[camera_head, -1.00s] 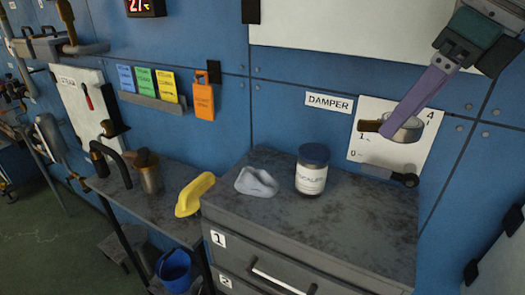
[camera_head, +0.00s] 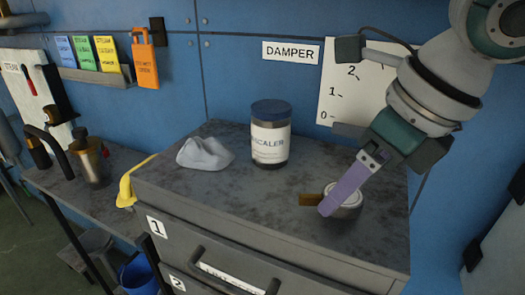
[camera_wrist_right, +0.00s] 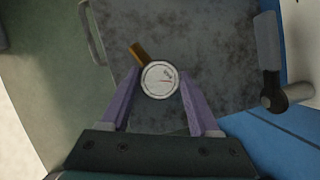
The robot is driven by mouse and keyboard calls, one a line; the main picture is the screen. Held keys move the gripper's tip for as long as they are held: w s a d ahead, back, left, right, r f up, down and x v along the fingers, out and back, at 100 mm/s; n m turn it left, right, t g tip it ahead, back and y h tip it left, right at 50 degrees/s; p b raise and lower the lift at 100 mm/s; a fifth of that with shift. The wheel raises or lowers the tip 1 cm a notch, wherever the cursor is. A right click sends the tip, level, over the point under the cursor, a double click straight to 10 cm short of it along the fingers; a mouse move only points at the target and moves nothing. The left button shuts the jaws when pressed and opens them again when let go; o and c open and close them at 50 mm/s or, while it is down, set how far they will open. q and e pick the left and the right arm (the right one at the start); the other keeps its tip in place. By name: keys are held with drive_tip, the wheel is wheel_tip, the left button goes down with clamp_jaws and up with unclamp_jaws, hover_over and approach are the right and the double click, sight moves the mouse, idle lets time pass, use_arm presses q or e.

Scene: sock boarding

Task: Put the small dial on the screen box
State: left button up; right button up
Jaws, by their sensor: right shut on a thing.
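The small dial (camera_head: 349,208) is a round metal gauge with a brass stem pointing left. In the right wrist view the dial (camera_wrist_right: 160,80) shows its white face between the two purple fingers. My right gripper (camera_head: 340,196) is shut on it, pointing down at the right part of the grey cabinet top. I cannot tell whether the dial touches the top or hangs just above it. I cannot make out the screen box in the current views. My left gripper is not in view.
A labelled jar with a blue lid (camera_head: 270,132) and a crumpled pale cloth (camera_head: 205,153) stand on the cabinet top (camera_head: 240,195). A yellow thing (camera_head: 128,185) lies at its left edge. A damper scale board (camera_head: 350,85) is on the wall behind. The front middle of the top is clear.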

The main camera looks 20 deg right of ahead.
drive_tip(key=shift+f, duration=0.35)
drive_tip(key=o, duration=1.5)
drive_tip(key=shift+c, duration=0.2)
drive_tip(key=v, duration=1.2)
